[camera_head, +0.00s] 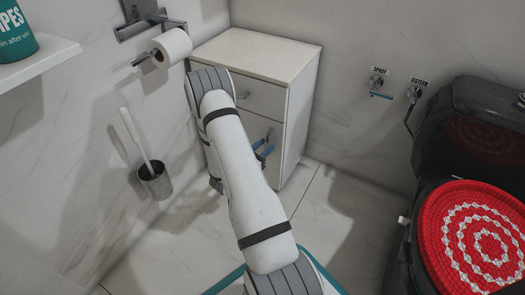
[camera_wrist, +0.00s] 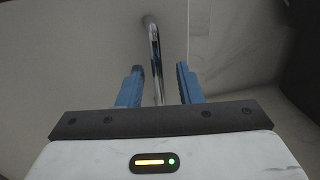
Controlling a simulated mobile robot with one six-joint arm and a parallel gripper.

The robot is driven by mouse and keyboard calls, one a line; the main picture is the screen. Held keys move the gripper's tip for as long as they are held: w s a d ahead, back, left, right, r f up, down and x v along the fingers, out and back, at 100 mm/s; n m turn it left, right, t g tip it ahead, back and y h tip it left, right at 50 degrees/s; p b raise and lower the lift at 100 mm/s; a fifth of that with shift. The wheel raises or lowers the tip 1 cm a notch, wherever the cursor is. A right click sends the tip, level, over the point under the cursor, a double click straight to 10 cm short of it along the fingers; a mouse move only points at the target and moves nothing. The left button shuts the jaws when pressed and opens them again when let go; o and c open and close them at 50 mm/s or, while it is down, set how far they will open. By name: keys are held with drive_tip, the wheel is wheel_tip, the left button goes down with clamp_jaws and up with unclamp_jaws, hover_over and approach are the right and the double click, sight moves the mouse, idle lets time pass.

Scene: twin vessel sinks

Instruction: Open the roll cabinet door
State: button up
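The white cabinet (camera_head: 297,100) stands against the wall, with a drawer (camera_head: 262,97) above a lower door (camera_head: 257,128). The door looks closed; my arm hides part of its front. My gripper (camera_head: 264,150) is at the door's front, by its right side. In the wrist view, the chrome bar handle (camera_wrist: 153,45) runs between the two blue fingers of my gripper (camera_wrist: 158,82). The fingers are apart, with a gap on each side of the handle. The handle is around the left-middle of that gap. I cannot tell how deep it sits between the fingers.
A toilet paper roll (camera_head: 171,47) hangs on the wall left of the cabinet. A toilet brush holder (camera_head: 155,180) is on the left. A black toilet with a red patterned lid (camera_head: 475,235) stands at right. Tiled floor (camera_head: 325,215) lies free before the cabinet.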

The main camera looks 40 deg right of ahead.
drive_tip(key=shift+w+d, duration=0.1)
drive_tip(key=shift+d, duration=0.2)
clamp_jaws()
idle(0.4)
